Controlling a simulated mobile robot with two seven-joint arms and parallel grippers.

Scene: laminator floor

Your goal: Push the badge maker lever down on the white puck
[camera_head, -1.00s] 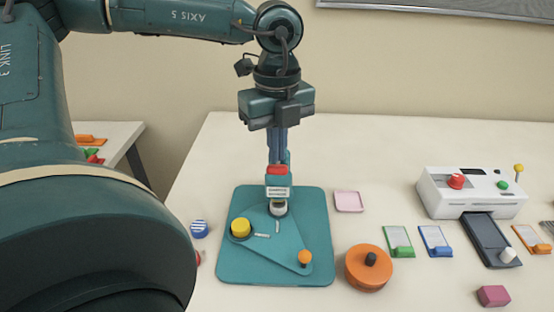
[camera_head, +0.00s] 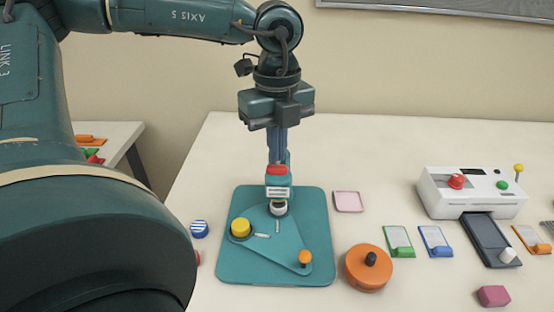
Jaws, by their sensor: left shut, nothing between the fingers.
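The teal badge maker (camera_head: 318,240) stands on the white table, with a flat base and a triangular swing plate on it. Its press head with a red top (camera_head: 278,170) is at the back of the base. A white puck (camera_head: 279,209) shows directly under the head; I cannot tell whether the head touches it. A yellow puck (camera_head: 240,227) sits at the left corner of the plate, and an orange knob (camera_head: 305,257) at the front right corner. My left gripper (camera_head: 277,161) is shut and points straight down at the red top, seemingly touching it. My right gripper is out of view.
An orange round box (camera_head: 369,269) with a dark knob stands right of the base. A pink tray (camera_head: 348,202), green and blue badges (camera_head: 398,241), a magenta block (camera_head: 493,296) and a white laminator (camera_head: 470,193) lie further right. A blue-striped puck (camera_head: 200,229) is at left.

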